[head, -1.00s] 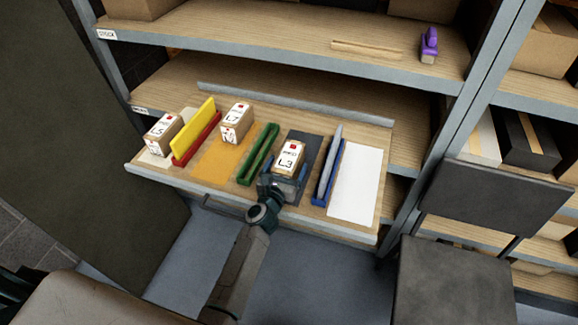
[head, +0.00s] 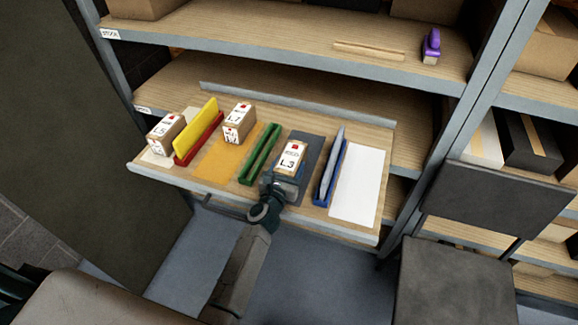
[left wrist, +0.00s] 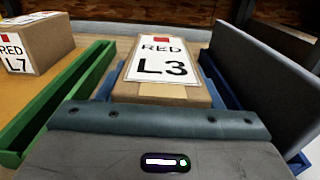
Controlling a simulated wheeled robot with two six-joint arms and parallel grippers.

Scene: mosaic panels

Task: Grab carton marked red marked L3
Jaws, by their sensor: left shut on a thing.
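The carton marked red L3 (head: 291,157) sits over the dark grey panel (head: 313,146) on the pull-out board, between the green and blue holders. In the left wrist view the carton (left wrist: 160,92) shows a white label with a red square, "RED" and "L3". My left gripper (head: 285,178) is at its near end and shut on it; blue fingers show along its sides in the left wrist view (left wrist: 160,90). I cannot tell whether the carton touches the panel. My right gripper is not in view.
A green holder (head: 259,154) stands left of the carton. A blue holder (head: 325,189) with a grey plate stands right. Carton L7 (head: 239,123), carton L5 (head: 165,136) and a yellow plate in a red holder (head: 199,145) lie further left. A white panel (head: 358,184) is bare.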

